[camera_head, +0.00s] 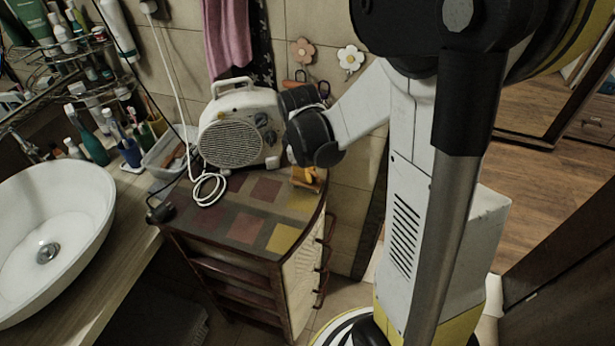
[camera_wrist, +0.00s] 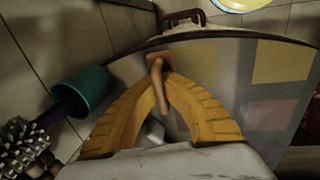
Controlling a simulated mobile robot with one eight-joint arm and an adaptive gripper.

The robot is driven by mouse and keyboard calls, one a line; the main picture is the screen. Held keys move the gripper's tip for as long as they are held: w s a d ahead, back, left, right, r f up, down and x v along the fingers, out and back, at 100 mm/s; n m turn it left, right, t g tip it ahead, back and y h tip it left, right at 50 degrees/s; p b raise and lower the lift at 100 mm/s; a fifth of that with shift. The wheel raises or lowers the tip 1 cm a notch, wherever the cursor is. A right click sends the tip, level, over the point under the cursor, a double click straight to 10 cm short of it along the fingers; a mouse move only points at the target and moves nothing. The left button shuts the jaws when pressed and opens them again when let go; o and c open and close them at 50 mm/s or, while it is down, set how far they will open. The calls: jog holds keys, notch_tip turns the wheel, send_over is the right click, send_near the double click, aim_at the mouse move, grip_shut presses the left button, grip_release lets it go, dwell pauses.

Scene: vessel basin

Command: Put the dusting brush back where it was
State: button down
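My gripper (camera_head: 308,178) is low over the back right corner of the cabinet top (camera_head: 262,200). In the wrist view its yellow fingers (camera_wrist: 160,64) meet at the tips around a brown, wood-like piece, which looks like the dusting brush (camera_wrist: 166,98). Its narrow part points back between the fingers towards my palm. In the head view the piece is too small to tell from the fingers. I cannot tell whether it touches the cabinet top. A different item with dark and pale bristles (camera_wrist: 22,142) and a teal part (camera_wrist: 82,90) is beside the wall at left in the wrist view.
A white fan heater (camera_head: 240,130) stands on the cabinet left of my gripper, its white cord (camera_head: 207,188) lying in front. The tiled wall is close behind, with flower hooks (camera_head: 350,58). The cabinet's front top is clear. A basin (camera_head: 50,225) is at left.

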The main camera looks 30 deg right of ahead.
jog(key=shift+r, duration=0.1)
jog(key=c, duration=1.6)
grip_release()
notch_tip(320, 180, up, 12)
jog(key=s+a+p, duration=0.2)
jog(key=p, duration=0.2)
jog(key=s+a+r+m+t, duration=0.2)
jog(key=s+a, duration=0.1)
jog(key=a, duration=0.1)
jog(key=s+a+r+m+t+y, duration=0.1)
jog(key=s+a+r+m+t, duration=0.1)
jog(key=s+a+m, duration=0.1)
jog(key=s+a+r+m+t, duration=0.1)
jog(key=s+a+r+m, duration=0.1)
jog(key=a, duration=0.3)
jog(key=shift+s+r+m+t+y, duration=0.15)
jog(key=shift+s+m+t+y, duration=0.15)
jog(key=shift+s+t+y, duration=0.1)
